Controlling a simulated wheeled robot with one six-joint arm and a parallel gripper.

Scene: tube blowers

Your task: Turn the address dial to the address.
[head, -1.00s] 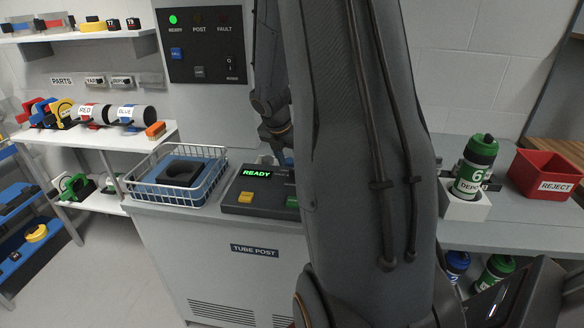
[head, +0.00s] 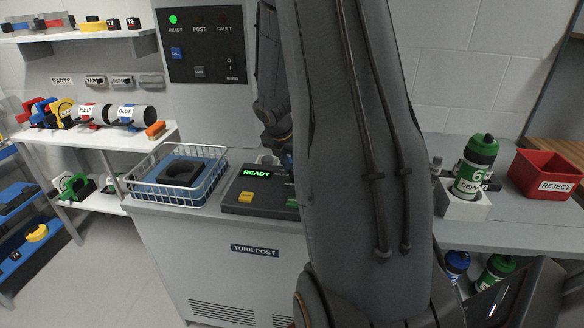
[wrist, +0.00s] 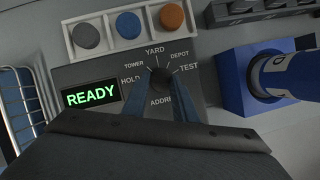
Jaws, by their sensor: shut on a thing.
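The address dial (wrist: 160,76) is a small dark knob on the grey console, in the wrist view. Printed around it are HOLD, TOWER, YARD, DEPOT and TEST, with ADDRESS partly covered below. My gripper (wrist: 162,84) is shut on the knob, with one blue-grey finger on each side. I cannot tell clearly which label the dial's pointer faces. The console display (wrist: 91,95) reads READY, as it does in the head view (head: 257,173). The dial is hidden behind my arm in the head view. A green carrier (head: 476,165) marked 6 and DEPOT stands in a white holder at the right.
Blue, grey and orange buttons (wrist: 129,27) lie beyond the dial. A blue fixture (wrist: 243,85) holding a blue cylinder is close to its right. A wire basket (head: 206,192) stands left of the console. A red REJECT bin (head: 543,174) is on the right bench.

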